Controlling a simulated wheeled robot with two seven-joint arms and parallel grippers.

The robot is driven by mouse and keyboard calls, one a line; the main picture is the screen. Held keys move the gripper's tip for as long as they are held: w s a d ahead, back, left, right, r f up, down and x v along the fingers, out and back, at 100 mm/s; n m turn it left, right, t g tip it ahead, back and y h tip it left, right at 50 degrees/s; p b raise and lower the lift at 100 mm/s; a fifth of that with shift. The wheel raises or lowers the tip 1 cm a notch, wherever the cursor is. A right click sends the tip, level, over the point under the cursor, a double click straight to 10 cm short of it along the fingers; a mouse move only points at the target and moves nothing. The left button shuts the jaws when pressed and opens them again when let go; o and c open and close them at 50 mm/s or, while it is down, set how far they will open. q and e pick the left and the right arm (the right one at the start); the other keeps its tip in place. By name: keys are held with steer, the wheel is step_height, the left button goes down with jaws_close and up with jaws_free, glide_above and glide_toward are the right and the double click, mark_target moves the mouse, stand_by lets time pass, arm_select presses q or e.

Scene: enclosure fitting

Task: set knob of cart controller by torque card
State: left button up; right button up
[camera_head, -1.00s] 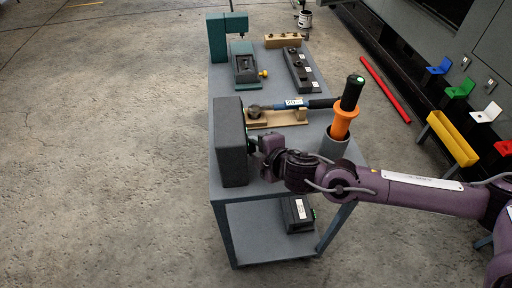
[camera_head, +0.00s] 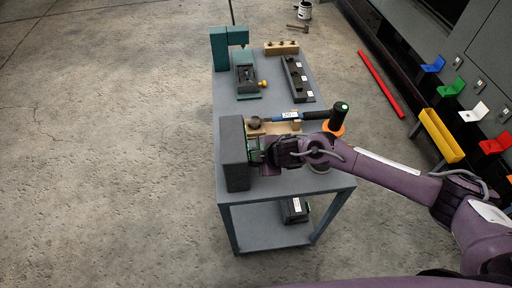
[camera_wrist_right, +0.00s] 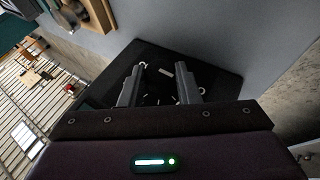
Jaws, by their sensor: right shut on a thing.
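The cart controller (camera_head: 233,155) is a dark grey box standing upright at the near left of the cart top. My right gripper (camera_head: 259,154) is at the box's right-hand face. In the right wrist view, its two fingers (camera_wrist_right: 159,88) reach to a black panel (camera_wrist_right: 215,79) with white marks and are shut on the knob, which is dark and hard to make out between them. The knob's setting cannot be read. A small white card with dark print (camera_head: 290,115) lies by the blue-and-black torque wrench (camera_head: 318,115) on a wooden cradle. My left gripper is not in view.
An orange-and-black driver (camera_head: 337,119) stands behind my right arm. The cart (camera_head: 285,181) also bears a teal press (camera_head: 219,50), a dark block with sockets (camera_head: 298,82) and a wooden block (camera_head: 281,48). A dark box (camera_head: 295,211) sits on the lower shelf.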

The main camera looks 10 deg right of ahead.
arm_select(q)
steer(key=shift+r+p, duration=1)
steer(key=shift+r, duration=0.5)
arm_select(e)
steer(key=shift+w+r+g, duration=0.15)
steer(key=shift+r+g, duration=0.05)
steer(key=shift+g, duration=0.7)
steer(key=o, duration=1)
steer(key=shift+c, duration=0.2)
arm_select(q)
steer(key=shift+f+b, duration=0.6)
arm_select(e)
steer(key=v, duration=0.7)
steer(key=shift+r, duration=0.3)
steer(key=shift+d, duration=0.1)
